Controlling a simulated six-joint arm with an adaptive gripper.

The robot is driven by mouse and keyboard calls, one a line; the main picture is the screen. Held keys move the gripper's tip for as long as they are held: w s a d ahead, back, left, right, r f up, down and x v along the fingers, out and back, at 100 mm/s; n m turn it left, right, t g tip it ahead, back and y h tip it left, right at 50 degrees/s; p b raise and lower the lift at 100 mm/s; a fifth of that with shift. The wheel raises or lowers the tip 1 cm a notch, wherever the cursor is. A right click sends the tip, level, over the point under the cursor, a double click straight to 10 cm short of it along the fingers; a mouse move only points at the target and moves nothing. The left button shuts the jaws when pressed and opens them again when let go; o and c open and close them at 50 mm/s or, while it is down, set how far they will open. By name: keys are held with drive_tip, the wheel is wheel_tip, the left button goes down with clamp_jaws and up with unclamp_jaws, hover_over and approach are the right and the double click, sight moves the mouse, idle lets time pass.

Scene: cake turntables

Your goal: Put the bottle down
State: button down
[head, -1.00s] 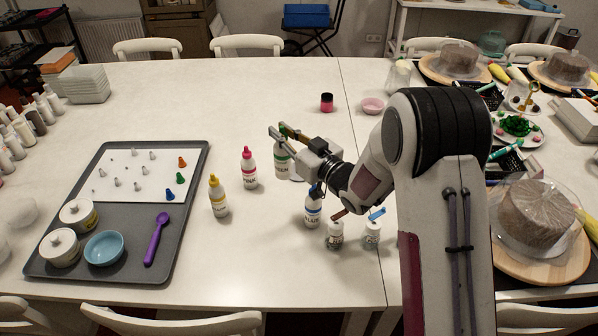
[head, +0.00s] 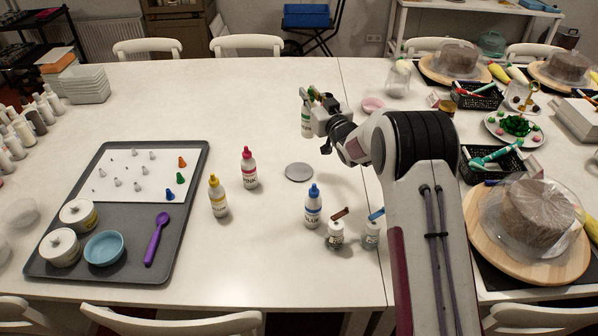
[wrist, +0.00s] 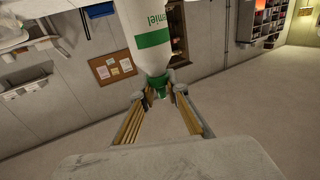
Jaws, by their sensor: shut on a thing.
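The white bottle with a green label (head: 306,122) is in my gripper (head: 314,97), held up off the table toward its far side. In the wrist view the white and green bottle (wrist: 150,38) fills the top middle. Its green cap sits between the two fingertips of my gripper (wrist: 159,88), which are shut on it. In the head view the gripper and wrist hide part of the bottle's top.
A grey disc (head: 299,172) lies flat on the table. Pink (head: 249,168), yellow (head: 218,196) and blue (head: 313,207) bottles stand near it, with two small jars (head: 336,235) in front. A grey tray (head: 130,215) is at left. The table's far middle is mostly clear.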

hover_over(309, 137)
drive_tip(key=w, duration=0.2)
drive_tip(key=shift+f, duration=2.5)
drive_tip(key=shift+f, duration=3.2)
drive_tip(key=shift+f, duration=1.95)
drive_tip(key=c, duration=2)
unclamp_jaws()
